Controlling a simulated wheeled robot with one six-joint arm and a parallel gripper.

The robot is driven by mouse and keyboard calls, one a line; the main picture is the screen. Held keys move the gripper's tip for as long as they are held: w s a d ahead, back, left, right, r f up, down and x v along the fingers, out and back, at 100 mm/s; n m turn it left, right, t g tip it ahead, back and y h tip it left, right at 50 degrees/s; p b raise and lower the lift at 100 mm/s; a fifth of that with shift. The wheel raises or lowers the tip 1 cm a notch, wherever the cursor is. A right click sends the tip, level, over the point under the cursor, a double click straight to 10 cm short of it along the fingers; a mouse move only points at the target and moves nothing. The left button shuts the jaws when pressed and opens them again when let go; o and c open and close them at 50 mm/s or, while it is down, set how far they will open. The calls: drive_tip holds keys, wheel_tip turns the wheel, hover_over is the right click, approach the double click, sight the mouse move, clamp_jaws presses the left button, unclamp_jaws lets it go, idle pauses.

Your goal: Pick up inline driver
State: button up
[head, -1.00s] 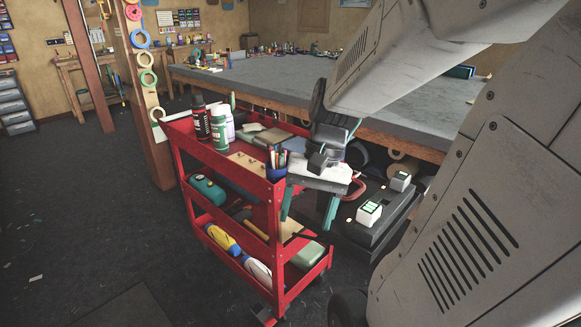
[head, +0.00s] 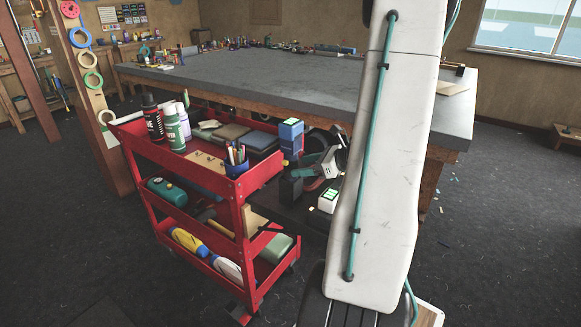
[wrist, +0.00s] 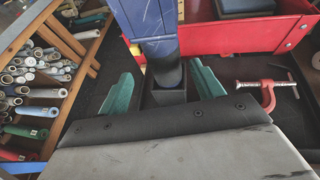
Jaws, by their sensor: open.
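The inline driver appears to be the blue upright body (wrist: 147,18) with a dark rounded lower part in the wrist view. It stands over a dark square block (wrist: 167,97), and its top is cut off by the frame. In the head view it seems to be the blue piece (head: 290,138) above a black block (head: 290,190) at the cart's right corner. My gripper (wrist: 163,74) is open, its two teal fingers on either side of the dark lower part with gaps showing. In the head view my gripper (head: 311,160) is right beside the blue piece, partly hidden.
A red cart (head: 240,190) holds bottles, a pen cup (head: 236,165) and boxes. A white box with a green display (head: 328,200) stands close by. A red clamp (wrist: 268,92) lies to the right, and a wooden rack of rolls (wrist: 38,85) to the left. A large worktable (head: 250,82) stands behind.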

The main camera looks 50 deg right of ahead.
sight(290, 164)
drive_tip(key=x, duration=0.5)
drive_tip(key=shift+w+d+r, duration=0.15)
drive_tip(key=shift+w+d, duration=0.1)
drive_tip(key=shift+w, duration=0.15)
drive_tip(key=shift+c, duration=0.4)
drive_tip(key=c, duration=1.2)
drive_tip(key=shift+r, duration=0.1)
